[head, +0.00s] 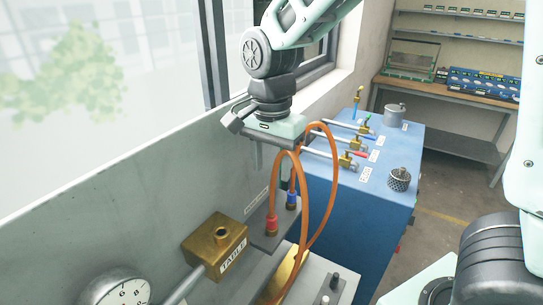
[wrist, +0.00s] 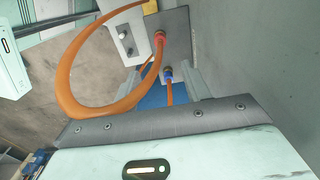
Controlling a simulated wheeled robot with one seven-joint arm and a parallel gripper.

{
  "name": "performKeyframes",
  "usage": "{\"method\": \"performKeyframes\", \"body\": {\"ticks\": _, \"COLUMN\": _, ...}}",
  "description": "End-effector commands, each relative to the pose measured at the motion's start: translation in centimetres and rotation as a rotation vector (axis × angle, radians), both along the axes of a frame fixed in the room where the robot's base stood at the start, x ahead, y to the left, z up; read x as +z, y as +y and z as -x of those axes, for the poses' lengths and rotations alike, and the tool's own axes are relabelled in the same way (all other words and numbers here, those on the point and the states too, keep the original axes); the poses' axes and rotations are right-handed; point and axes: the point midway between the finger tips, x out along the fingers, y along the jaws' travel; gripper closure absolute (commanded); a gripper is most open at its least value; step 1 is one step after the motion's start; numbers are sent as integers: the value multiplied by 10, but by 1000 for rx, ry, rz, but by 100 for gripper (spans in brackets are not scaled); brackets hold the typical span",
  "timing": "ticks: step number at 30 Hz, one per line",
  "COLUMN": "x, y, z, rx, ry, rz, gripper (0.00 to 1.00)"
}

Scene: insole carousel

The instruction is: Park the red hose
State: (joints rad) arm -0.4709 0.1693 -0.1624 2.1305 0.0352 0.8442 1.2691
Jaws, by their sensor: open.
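The red-collared end of an orange hose (head: 271,224) stands upright on a grey plate (head: 262,240) fixed by the grey wall. A second orange hose with a blue collar (head: 291,200) stands beside it on the same plate. The red collar (wrist: 160,38) and blue collar (wrist: 167,75) also show in the wrist view. My gripper (head: 274,172) is open and points down, above and behind the hose ends, apart from the red collar. The hose loops partly cover its fingers. A brass block labelled TABLE (head: 222,250), with a round opening on top, is left of the plate.
A blue cabinet (head: 345,215) on the right carries several brass valves with coloured handles and a knurled metal cup (head: 399,180). A gauge (head: 118,290) is at the lower left. Orange hose loops arch high beside my gripper. A workbench (head: 445,95) stands at the back.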

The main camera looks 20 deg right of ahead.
Motion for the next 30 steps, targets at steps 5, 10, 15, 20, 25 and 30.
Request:
{"method": "performKeyframes", "body": {"ticks": 5, "x": 20, "y": 0, "z": -1, "rx": 1, "ry": -2, "rz": -1, "gripper": 53}}
{"method": "performKeyframes", "body": {"ticks": 10, "x": 25, "y": 0, "z": 0, "rx": 0, "ry": 0, "rz": 0, "gripper": 53}}
{"method": "performKeyframes", "body": {"ticks": 15, "x": 26, "y": 0, "z": 0, "rx": 0, "ry": 1, "rz": 1, "gripper": 53}}
{"method": "performKeyframes", "body": {"ticks": 20, "x": 25, "y": 0, "z": 0, "rx": 0, "ry": 1, "rz": 1, "gripper": 53}}
{"method": "performKeyframes", "body": {"ticks": 25, "x": 25, "y": 0, "z": 0, "rx": 0, "ry": 1, "rz": 1, "gripper": 53}}
{"method": "performKeyframes", "body": {"ticks": 30, "x": -3, "y": 22, "z": 32, "rx": 272, "ry": 4, "rz": -27, "gripper": 53}}
